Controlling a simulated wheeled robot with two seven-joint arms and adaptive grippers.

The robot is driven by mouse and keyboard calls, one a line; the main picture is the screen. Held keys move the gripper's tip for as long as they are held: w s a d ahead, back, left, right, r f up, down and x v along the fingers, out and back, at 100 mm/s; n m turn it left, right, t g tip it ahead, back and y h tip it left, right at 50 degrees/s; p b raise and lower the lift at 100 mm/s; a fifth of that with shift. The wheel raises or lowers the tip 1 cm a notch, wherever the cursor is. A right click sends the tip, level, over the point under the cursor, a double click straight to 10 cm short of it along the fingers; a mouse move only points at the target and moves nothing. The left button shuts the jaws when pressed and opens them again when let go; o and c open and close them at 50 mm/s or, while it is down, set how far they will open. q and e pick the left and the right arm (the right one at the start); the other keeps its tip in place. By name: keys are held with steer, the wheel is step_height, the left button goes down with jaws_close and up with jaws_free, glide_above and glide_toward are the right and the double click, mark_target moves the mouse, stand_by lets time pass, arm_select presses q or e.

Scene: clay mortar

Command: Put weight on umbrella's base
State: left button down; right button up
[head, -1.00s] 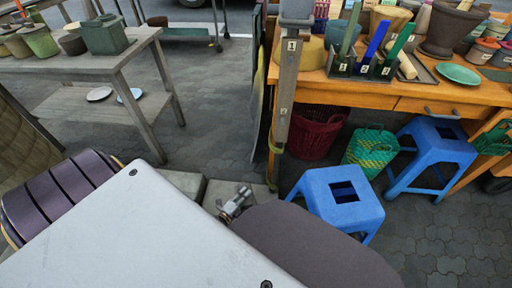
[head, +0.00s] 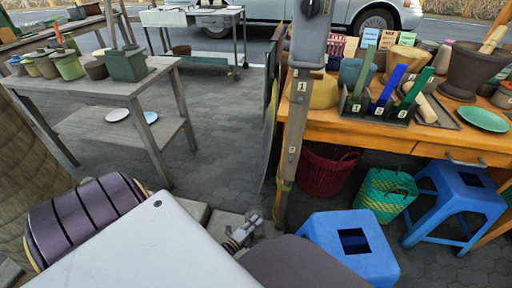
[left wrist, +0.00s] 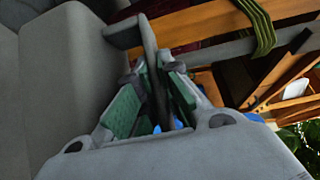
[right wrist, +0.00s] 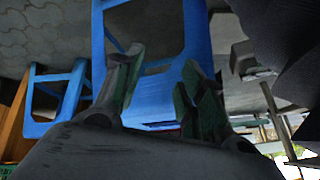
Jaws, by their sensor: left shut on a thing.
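In the left wrist view my left gripper (left wrist: 155,95) has its green-padded fingers closed on a thin dark bar, seemingly the handle of the weight. A large smooth grey block, apparently the weight (left wrist: 65,85), fills the left of that view. In the head view my left gripper (head: 242,232) shows small, low in the middle, partly hidden by my body. Grey slabs, seemingly the umbrella's base (head: 222,224), lie beside the foot of the upright pole (head: 295,130). My right gripper (right wrist: 162,75) is open and empty, with its fingers apart.
Blue stools (head: 352,245) stand on the right, near a red basket (head: 325,172), a green basket (head: 385,195) and the orange workbench (head: 470,140). A grey table (head: 130,85) stands left. Paving between table and pole is clear.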

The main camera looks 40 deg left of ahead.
arm_select(q)
steer(key=shift+w+r, duration=0.2)
arm_select(e)
steer(key=shift+f, duration=0.15)
arm_select(q)
steer(key=shift+f+b, duration=0.95)
steer(key=shift+f, duration=0.2)
steer(key=shift+a+f+b, duration=0.1)
steer(key=shift+f+b, duration=1.45)
steer(key=shift+f, duration=0.35)
arm_select(e)
step_height(320, 180, down, 6)
steer(key=a+t+y, duration=0.1)
steer(key=shift+w+a, duration=0.15)
steer(key=shift+w, duration=0.05)
arm_select(q)
steer(key=shift+f, duration=0.15)
arm_select(e)
steer(key=shift+f, duration=0.25)
arm_select(q)
steer(key=shift+f+b, duration=1.65)
arm_select(e)
steer(key=shift+w+a+f, duration=0.1)
steer(key=shift+a+f, duration=0.05)
steer(key=shift+f, duration=0.55)
steer(key=shift+w+a+f, duration=0.1)
steer(key=shift+a+f, duration=0.05)
steer(key=shift+f, duration=0.5)
